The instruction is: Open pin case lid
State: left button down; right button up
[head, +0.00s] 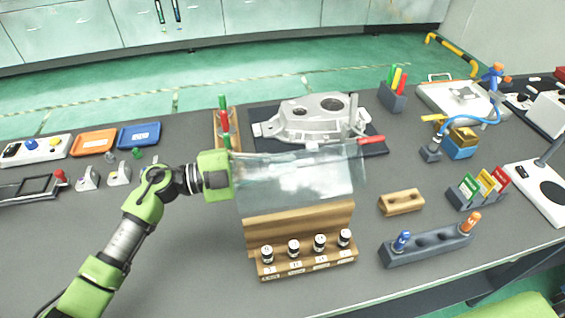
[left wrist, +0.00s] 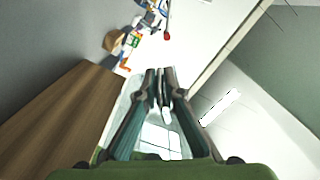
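The pin case (head: 300,222) is a wooden box on the table with several small labelled, dark-capped vials along its front ledge. Its clear lid (head: 300,178) stands tilted up above the wood. My left gripper (head: 217,176) is at the lid's left edge in the head view, pointing right; its fingers are hard to make out there. In the left wrist view the fingers (left wrist: 160,75) are close together with a narrow piece between them, seemingly the lid's edge, and the clear pane (left wrist: 160,140) shows below them. My right gripper is not in view.
A casting (head: 310,122) lies on a dark mat behind the case. A small wooden block (head: 401,202) and a grey holder (head: 427,246) with blue and orange plugs are to the right. Orange (head: 94,141) and blue (head: 139,135) trays are at the back left.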

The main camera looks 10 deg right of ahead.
aim_at(285, 162)
pick_arm(q)
jog(key=shift+s+r+m+p, duration=0.3)
jog(key=shift+r+p, duration=0.55)
jog(key=shift+p, duration=0.3)
jog(key=shift+s+r+m+b, duration=0.15)
jog(key=shift+s+m+b, duration=0.15)
jog(key=shift+m, duration=0.3)
jog(key=shift+s+r+m, duration=0.6)
jog(key=shift+r+m, duration=0.05)
jog(key=shift+m, duration=0.45)
